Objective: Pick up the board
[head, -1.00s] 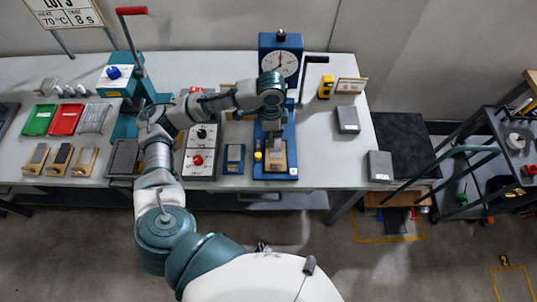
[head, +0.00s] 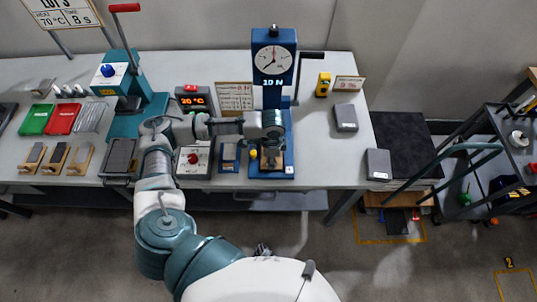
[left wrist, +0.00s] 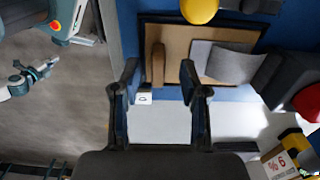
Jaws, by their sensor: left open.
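A tan board (head: 265,166) lies on the base of the blue force tester (head: 275,95), partly hidden under my left gripper in the head view. In the left wrist view the board (left wrist: 180,62) has a brown wooden grip (left wrist: 158,65) on its near side and a grey sheet (left wrist: 228,64) over part of it. My left gripper (left wrist: 158,78) is open, with its fingertips on either side of the grip. Nothing shows held, and contact cannot be told. In the head view the gripper (head: 270,150) is low in front of the tester's column. My right gripper is not in view.
Similar boards with grey strips (head: 57,157) lie at the table's left.

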